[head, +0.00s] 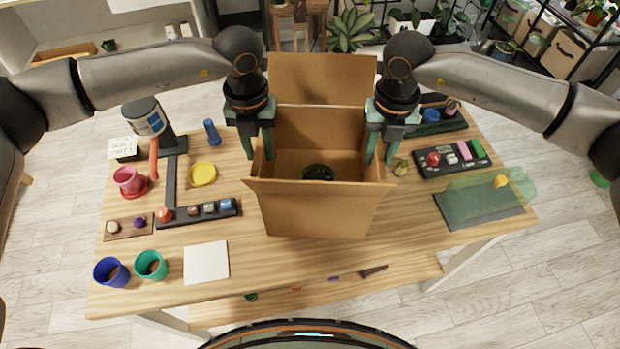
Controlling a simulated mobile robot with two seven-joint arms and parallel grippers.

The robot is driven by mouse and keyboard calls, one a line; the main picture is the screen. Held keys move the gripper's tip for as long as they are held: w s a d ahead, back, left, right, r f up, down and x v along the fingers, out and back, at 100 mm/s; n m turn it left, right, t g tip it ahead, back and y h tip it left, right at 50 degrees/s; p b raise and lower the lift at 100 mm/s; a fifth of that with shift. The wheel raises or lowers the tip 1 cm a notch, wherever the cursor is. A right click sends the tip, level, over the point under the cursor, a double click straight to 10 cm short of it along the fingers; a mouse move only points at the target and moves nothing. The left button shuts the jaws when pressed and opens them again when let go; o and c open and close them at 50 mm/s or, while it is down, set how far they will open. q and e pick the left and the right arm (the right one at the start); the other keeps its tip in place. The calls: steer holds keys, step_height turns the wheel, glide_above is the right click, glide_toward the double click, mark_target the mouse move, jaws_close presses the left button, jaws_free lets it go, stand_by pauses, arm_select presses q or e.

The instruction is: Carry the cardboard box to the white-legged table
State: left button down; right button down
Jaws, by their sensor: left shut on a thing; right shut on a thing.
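The open cardboard box (318,211) is at the middle of the wooden-topped, white-legged table (290,262). Its flaps stand open, and a green-rimmed round pot (318,171) with dark content shows inside. My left gripper (259,150) is shut on the box's left wall. My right gripper (381,152) is shut on its right wall. The box looks upright. I cannot tell whether its bottom touches the tabletop or hangs just above it, as the underside is hidden.
Left of the box are a yellow saucer (202,174), a black tray (205,214), a white square (206,262), and blue (111,271) and green (151,265) pots. Right are a black tray (451,159) and a dark mat (478,206) under green translucent material. Plants and shelves stand behind.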

arm_select(q)
steer(key=shift+f, duration=0.15)
arm_select(e)
steer(key=shift+f, duration=0.15)
